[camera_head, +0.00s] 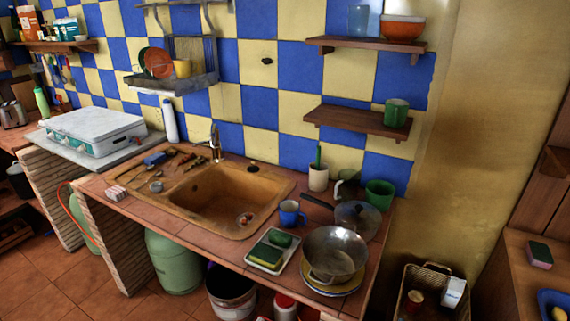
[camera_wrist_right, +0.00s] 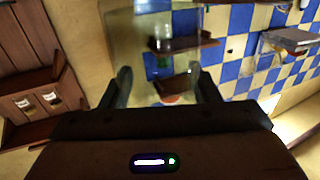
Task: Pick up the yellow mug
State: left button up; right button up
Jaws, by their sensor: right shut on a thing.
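The yellow mug (camera_head: 182,68) stands on the grey wall dish rack (camera_head: 172,84), at the right of an orange plate (camera_head: 158,62). I cannot make out the mug in the right wrist view. My right gripper (camera_wrist_right: 165,90) has its two dark fingers around a large see-through, glass-like thing (camera_wrist_right: 125,40) and is shut on it. The shelves show through it, and its full shape is hard to tell. Neither gripper shows in the head view, so my left gripper is out of sight.
Below the rack is a counter with a brown sink (camera_head: 215,195). A blue mug (camera_head: 291,213), a steel pan (camera_head: 334,252) and a green mug (camera_head: 379,194) crowd its right end. Two wall shelves (camera_head: 360,122) (camera_head: 366,46) are at the right.

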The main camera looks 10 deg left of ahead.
aim_at(183, 66)
jog(key=i+j+u, duration=0.15)
jog(key=u, duration=0.15)
jog(key=i+j+u, duration=0.25)
jog(key=i+j, duration=1.05)
jog(key=j, duration=0.3)
